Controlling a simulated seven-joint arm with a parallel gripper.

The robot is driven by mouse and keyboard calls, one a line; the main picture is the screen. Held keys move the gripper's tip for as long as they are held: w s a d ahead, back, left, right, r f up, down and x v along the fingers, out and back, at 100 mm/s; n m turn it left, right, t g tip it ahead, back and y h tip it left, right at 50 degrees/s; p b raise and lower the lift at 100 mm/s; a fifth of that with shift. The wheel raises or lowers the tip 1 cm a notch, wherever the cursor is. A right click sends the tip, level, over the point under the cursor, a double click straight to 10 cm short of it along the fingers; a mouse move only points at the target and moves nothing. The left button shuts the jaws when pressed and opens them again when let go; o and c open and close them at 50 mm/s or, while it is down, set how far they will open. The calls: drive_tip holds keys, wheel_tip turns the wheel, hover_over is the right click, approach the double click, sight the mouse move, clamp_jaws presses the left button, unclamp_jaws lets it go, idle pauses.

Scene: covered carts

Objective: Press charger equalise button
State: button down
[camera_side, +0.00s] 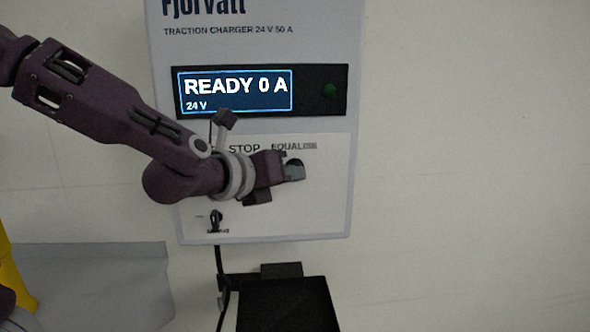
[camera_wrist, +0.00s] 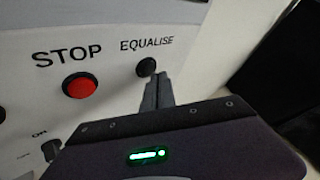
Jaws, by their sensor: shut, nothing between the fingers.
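The wall charger (camera_side: 255,60) has a pale control panel (camera_side: 325,200) under its lit display (camera_side: 235,92), which reads "READY 0 A" and "24 V". In the wrist view, the equalise button (camera_wrist: 146,67) is a small dark round knob below the word EQUALISE. My gripper (camera_side: 297,170) is shut and empty in front of the panel, just below that label. In the wrist view its fingertips (camera_wrist: 158,76) lie just right of and below the button, partly overlapping its edge. I cannot tell whether they touch it. In the side view my gripper hides the button.
A red stop button (camera_wrist: 80,85) sits left of the equalise button. A dark knob (camera_wrist: 50,148) marked ON is lower left; it also shows in the side view (camera_side: 215,219). A black box (camera_side: 287,303) stands below the charger.

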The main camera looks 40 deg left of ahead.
drive_tip(key=shift+w+a, duration=0.3)
drive_tip(key=shift+w, duration=0.05)
idle(0.7)
drive_tip(key=shift+s, duration=0.1)
drive_tip(key=shift+s+d, duration=0.55)
drive_tip(key=shift+d, duration=0.05)
drive_tip(key=shift+d, duration=0.1)
drive_tip(key=shift+s+d, duration=1.65)
drive_tip(key=shift+s, duration=0.1)
